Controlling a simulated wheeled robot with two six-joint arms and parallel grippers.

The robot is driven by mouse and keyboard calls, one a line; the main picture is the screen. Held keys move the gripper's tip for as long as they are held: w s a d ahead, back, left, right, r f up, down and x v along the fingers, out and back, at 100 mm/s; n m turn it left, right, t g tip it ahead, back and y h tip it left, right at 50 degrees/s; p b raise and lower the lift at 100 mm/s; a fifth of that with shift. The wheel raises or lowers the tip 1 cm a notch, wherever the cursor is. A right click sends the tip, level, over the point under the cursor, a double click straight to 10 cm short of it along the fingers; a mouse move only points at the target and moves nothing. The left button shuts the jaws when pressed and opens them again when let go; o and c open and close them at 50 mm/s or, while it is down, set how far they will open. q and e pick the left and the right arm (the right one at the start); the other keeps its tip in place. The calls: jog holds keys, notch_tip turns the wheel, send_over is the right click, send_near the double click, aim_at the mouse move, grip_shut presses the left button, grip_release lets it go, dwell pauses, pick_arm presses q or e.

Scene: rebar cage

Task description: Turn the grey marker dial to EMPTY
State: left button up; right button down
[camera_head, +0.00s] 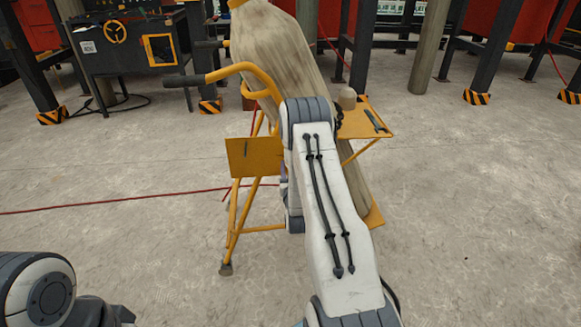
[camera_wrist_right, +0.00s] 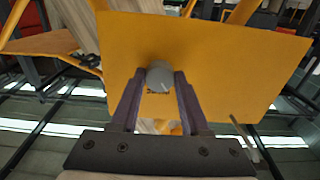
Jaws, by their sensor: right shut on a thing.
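The grey marker dial (camera_wrist_right: 160,76) sits on a yellow panel (camera_wrist_right: 220,62) in the right wrist view. My right gripper (camera_wrist_right: 160,84) has its two dark fingers on either side of the dial, shut on it. A pale mark shows on the dial's face, and small dark lettering beside it is too small to read. In the head view the yellow panel (camera_head: 254,157) is on the front of a yellow hand truck, and my right arm hides the dial and the right gripper. Part of my left arm shows at the lower left; its gripper fingers are not visible.
The yellow hand truck (camera_head: 238,215) carries a tall pale wrapped load (camera_head: 268,50). A small yellow shelf (camera_head: 362,122) on its right holds a tool and a small round item. A red cable (camera_head: 130,198) lies on the floor. Dark benches and posts stand behind; the floor in front is open.

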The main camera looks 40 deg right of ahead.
jog(key=n+b, duration=0.1)
jog(key=n, duration=0.4)
jog(key=shift+c, duration=2)
grip_release()
jog(key=shift+s, duration=0.1)
jog(key=v, duration=1)
jog(key=shift+s, duration=0.15)
